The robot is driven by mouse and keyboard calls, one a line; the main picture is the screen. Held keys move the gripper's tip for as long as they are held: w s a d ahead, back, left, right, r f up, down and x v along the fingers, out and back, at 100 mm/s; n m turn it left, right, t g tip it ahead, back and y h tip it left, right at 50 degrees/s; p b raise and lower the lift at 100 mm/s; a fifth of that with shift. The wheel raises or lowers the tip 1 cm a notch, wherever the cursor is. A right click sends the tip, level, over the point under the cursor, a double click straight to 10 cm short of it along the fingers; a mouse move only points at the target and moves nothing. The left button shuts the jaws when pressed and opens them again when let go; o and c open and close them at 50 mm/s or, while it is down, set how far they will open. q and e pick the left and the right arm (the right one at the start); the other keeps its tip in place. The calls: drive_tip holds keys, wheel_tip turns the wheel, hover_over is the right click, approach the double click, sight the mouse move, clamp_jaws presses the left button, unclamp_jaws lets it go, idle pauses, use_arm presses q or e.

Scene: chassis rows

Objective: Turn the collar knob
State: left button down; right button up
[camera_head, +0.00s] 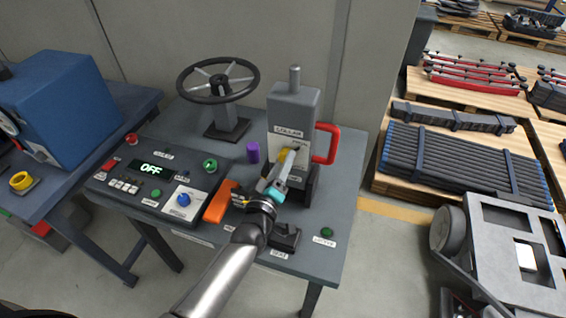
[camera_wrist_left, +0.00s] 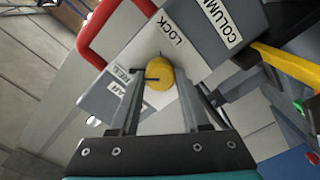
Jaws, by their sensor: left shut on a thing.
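A yellow knob (camera_wrist_left: 159,74) sits on a plate marked LOCK on the grey column unit (camera_head: 294,105). The knob also shows in the head view (camera_head: 285,152), partly covered by the fingers. In the wrist view, the knob lies between the two finger tips of my left gripper (camera_wrist_left: 163,84). My left gripper (camera_head: 284,165) is shut on the knob, reaching it from the front. My right gripper is in neither view.
A red handle (camera_head: 329,144) stands out right of the column unit. A black handwheel (camera_head: 218,80) stands at the back left. A control panel (camera_head: 158,184) reading OFF, an orange lever (camera_head: 219,203) and a purple cylinder (camera_head: 253,152) are left of the gripper. Pallets fill the right.

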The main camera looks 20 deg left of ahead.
use_arm(q)
drive_tip(key=shift+c, duration=1.9)
unclamp_jaws()
drive_tip(key=shift+s, duration=0.15)
drive_tip(key=s, duration=1.5)
drive_tip(key=shift+a, duration=0.25)
drive_tip(key=shift+d, duration=0.1)
